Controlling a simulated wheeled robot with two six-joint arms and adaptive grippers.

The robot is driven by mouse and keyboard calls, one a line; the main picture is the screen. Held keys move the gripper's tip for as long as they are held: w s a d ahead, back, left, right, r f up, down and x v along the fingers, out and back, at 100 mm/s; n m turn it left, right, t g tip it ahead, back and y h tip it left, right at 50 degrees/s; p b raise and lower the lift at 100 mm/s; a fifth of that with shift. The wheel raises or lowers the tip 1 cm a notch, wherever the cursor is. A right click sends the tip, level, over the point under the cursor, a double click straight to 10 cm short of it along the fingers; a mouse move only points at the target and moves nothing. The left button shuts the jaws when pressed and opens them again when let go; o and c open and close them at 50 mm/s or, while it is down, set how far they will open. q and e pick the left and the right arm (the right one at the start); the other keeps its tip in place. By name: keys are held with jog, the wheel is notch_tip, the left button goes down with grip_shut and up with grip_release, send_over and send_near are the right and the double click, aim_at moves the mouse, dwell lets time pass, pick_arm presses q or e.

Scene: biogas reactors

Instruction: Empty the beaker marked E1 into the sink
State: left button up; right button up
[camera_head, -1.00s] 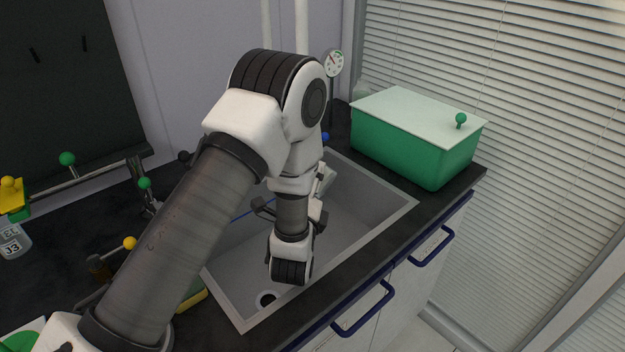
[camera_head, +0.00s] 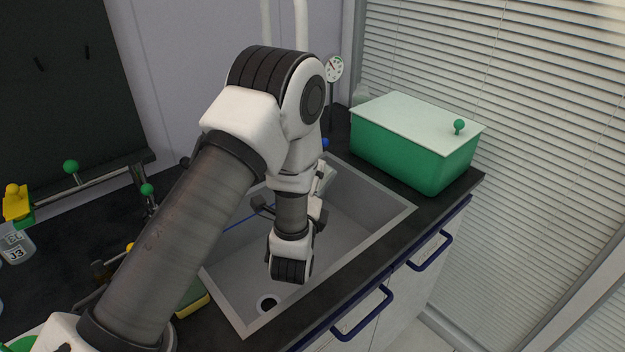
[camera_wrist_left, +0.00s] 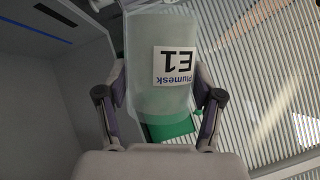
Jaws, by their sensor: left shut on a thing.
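The beaker marked E1 (camera_wrist_left: 160,95) fills the middle of the left wrist view. It is clear, and its white label "Plumesk E1" reads upside down in that view. My left gripper (camera_wrist_left: 160,78) is shut on it, one finger on each side. In the head view my left arm reaches over the grey sink (camera_head: 365,205), with its wrist above the basin. The arm mostly hides the gripper and beaker there. I cannot tell the beaker's true tilt or whether liquid is in it. My right gripper is not in view.
A green box (camera_head: 400,147) with a pale lid stands right of the sink. The drain (camera_head: 267,303) shows at the sink's near end. A yellow-green item (camera_head: 194,299) lies left of it. A beaker marked J3 (camera_head: 17,250) and a yellow-knobbed fixture (camera_head: 17,203) are at left.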

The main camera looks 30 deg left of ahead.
pick_arm(q)
jog(key=shift+r+p, duration=1.4)
jog(key=shift+r, duration=0.7)
notch_tip(320, 180, up, 2)
jog(key=n+g+h+p, duration=0.1)
jog(key=n+p, duration=0.2)
jog(key=n, duration=0.1)
jog(key=n+g+h+p, duration=0.1)
jog(key=n+g+p, duration=0.1)
jog(key=n+p, duration=0.1)
jog(key=n+g+h+p, duration=0.1)
jog(key=n+p, duration=0.2)
jog(key=n, duration=0.2)
jog(key=shift+r+n, duration=0.2)
jog(key=shift+n, duration=0.1)
jog(key=shift+r+n+g+h+p, duration=0.15)
jog(key=shift+n+g+h+p, duration=0.4)
jog(key=shift+n, duration=0.35)
jog(key=shift+a+n+h, duration=0.1)
jog(key=shift+n+h, duration=0.55)
jog(key=shift+n, duration=0.25)
jog(key=shift+n+h, duration=0.7)
jog(key=shift+n, duration=0.2)
jog(key=shift+d, duration=0.2)
jog(key=shift+a, duration=0.15)
